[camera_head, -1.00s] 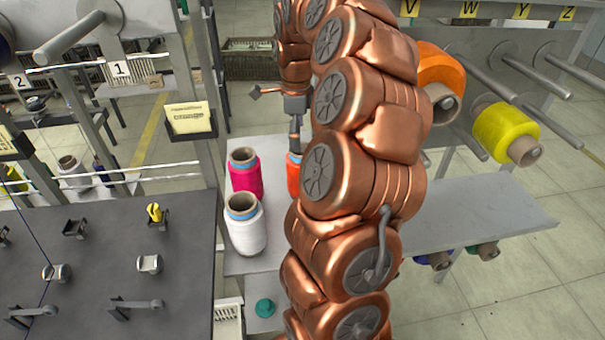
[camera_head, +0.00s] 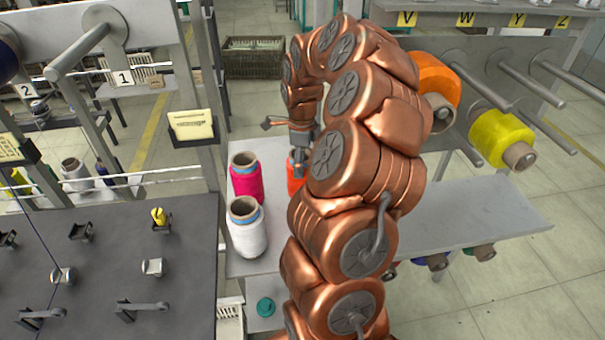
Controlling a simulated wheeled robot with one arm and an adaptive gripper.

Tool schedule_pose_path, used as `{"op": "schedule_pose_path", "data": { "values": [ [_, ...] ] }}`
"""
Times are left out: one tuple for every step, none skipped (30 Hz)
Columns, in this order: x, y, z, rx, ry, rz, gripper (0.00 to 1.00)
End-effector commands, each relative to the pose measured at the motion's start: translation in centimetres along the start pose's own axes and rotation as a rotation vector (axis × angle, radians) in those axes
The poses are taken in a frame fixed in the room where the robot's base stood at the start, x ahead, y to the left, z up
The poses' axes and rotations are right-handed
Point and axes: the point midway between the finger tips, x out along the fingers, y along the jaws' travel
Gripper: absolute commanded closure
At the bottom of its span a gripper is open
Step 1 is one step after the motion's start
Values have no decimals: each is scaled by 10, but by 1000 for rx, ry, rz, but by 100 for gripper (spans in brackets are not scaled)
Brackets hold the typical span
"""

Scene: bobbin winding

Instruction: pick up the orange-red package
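The orange-red package (camera_head: 293,181) stands on the light grey shelf (camera_head: 263,263), to the right of the pink package. Only a narrow left part of it shows; my copper arm hides the rest. My gripper (camera_head: 298,160) is at the top of the package, pointing down. One grey finger part reaches down to the package's upper end, and another piece sticks out to the left above it. The other finger and any contact are hidden, so I cannot tell whether it is open or shut.
The pink package (camera_head: 247,184) and the white package (camera_head: 246,238) stand close on the left. An orange package (camera_head: 437,76) and a yellow package (camera_head: 495,141) hang on pegs at right. A dark panel (camera_head: 110,270) fills the lower left. The right shelf top (camera_head: 470,215) is clear.

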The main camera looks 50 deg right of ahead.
Motion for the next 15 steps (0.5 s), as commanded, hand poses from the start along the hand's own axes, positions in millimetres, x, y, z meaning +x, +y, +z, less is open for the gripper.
{"op": "schedule_pose_path", "data": {
  "values": [
    [2, 0, 0, 0, -1, 1, 0],
    [2, 0, 0, 0, -1, 0, 0],
    [3, 0, 0, -1, -1, 0, 0],
    [3, 0, 0, -1, -1, 0, 0],
    [4, 0, 0, -1, -1, 0, 0],
    [4, 0, 0, -1, -1, 0, 0],
    [3, 0, 0, -1, -1, 0, 0],
    [3, 0, 0, -1, -1, 0, 0],
    [3, 0, 0, -1, 0, 0, 2],
    [3, 0, 0, -1, 0, 0, 5],
    [3, 0, 0, -1, 0, 0, 8],
    [3, 0, 0, -1, 0, 0, 12],
    [3, 0, 0, -1, 0, 0, 16],
    [3, 0, 0, -1, 0, 0, 19],
    [3, 0, 0, -1, 0, 0, 23]
  ]
}}
